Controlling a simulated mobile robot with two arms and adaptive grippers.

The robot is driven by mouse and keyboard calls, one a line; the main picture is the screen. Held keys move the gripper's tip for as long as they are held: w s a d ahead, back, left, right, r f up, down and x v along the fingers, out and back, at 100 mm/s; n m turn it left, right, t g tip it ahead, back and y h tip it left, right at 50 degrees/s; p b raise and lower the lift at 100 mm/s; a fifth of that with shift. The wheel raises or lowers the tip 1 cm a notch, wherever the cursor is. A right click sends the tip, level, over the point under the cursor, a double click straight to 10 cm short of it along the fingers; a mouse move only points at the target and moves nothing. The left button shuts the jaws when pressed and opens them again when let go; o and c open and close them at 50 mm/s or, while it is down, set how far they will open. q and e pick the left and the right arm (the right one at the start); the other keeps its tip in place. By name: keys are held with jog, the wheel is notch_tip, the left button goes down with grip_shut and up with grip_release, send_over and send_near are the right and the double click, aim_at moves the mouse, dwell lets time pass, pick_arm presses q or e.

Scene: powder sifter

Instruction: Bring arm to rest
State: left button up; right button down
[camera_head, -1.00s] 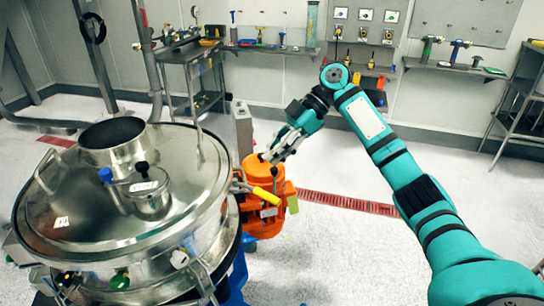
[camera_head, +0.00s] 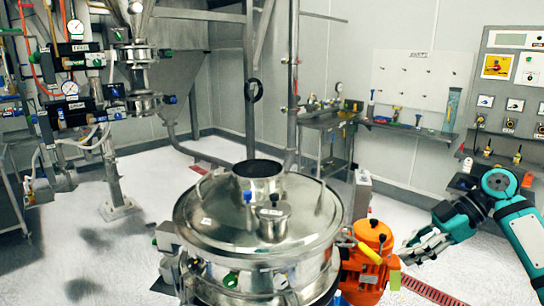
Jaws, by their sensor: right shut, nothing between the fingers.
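My right arm (camera_head: 525,240) comes in from the right edge, teal with dark joints. Its gripper (camera_head: 411,253) points left and is shut with nothing in it. The gripper is just right of the orange motor (camera_head: 372,238) on the powder sifter; from this angle I cannot tell whether they touch. The round steel sifter (camera_head: 215,235) stands in the lower middle, with its lid and top inlet (camera_head: 257,178) in view. My left gripper is not in view.
A steel side table (camera_head: 328,121) stands behind the sifter, and a wall shelf (camera_head: 408,128) runs along the back right. Pipework with gauges (camera_head: 75,80) stands at the left. The pale floor (camera_head: 130,240) is open left of the sifter.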

jog(key=s+a+f+m+h, duration=0.2)
jog(key=s+a+f, duration=0.25)
jog(key=f, duration=0.45)
jog(key=s+a+f+m+h, duration=0.1)
jog(key=s+a+f+m, duration=0.15)
jog(key=s+f, duration=0.45)
jog(key=s+a+f+m+h, duration=0.15)
jog(key=a+f, duration=0.35)
jog(key=f, duration=0.6)
jog(key=s+d+f+m+t+h, duration=0.1)
jog(key=s+d+m+t+h, duration=0.1)
jog(key=s+m, duration=0.5)
jog(key=s+d+f+m+t+h, duration=0.1)
jog(key=s+d+m+h, duration=0.15)
jog(key=s, duration=0.85)
notch_tip(320, 180, down, 26)
jog(key=s+g, duration=0.1)
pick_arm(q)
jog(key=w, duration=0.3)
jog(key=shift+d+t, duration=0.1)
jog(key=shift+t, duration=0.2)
pick_arm(e)
jog(key=s+d+f+g, duration=0.1)
jog(key=s+d+f, duration=0.1)
jog(key=s+f, duration=1.4)
jog(key=shift+s+d+f, duration=0.15)
jog(key=shift+s, duration=0.35)
